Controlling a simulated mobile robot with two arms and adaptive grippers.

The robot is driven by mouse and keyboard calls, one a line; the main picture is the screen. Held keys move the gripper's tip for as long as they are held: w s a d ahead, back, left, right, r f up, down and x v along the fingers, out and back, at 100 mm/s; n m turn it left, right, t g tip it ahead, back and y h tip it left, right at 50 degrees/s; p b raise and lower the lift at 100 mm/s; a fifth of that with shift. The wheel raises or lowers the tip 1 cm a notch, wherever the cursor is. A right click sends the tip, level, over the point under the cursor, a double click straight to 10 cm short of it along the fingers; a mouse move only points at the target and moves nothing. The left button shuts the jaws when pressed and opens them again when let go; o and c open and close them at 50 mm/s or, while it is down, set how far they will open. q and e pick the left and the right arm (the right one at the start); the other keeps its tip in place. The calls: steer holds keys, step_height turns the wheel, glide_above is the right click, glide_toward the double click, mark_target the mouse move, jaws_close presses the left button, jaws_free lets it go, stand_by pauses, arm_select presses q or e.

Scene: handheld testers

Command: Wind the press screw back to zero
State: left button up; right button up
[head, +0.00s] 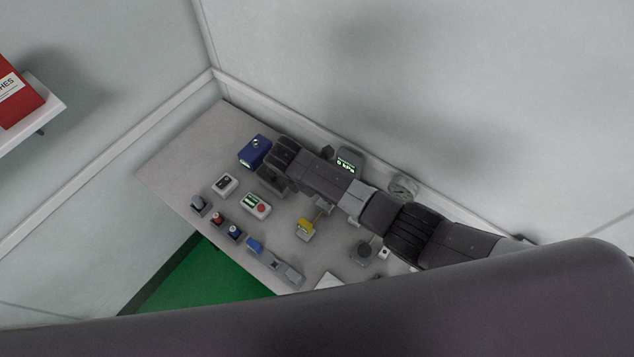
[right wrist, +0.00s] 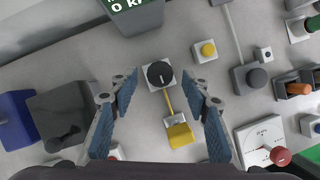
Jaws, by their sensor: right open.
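A black round knob (right wrist: 160,74) on a white square base shows in the middle of the right wrist view. A yellow bar runs from it to a yellow block (right wrist: 180,134), which also shows in the head view (head: 305,229). My right gripper (right wrist: 162,86) is open and empty. Its two fingers appear on either side of the knob; I cannot tell their height above it. I cannot tell for certain which part is the press screw. My left gripper is not in view.
A dark grey box with a dial (right wrist: 62,115) and a blue box (right wrist: 15,122) stand left of the gripper. A yellow button (right wrist: 208,50), a grey box with a black knob (right wrist: 250,78) and a white gauge (right wrist: 260,142) stand right. My right arm covers part of the bench (head: 185,150).

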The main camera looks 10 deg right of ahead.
steer(key=v, duration=1)
steer(key=shift+a, duration=0.1)
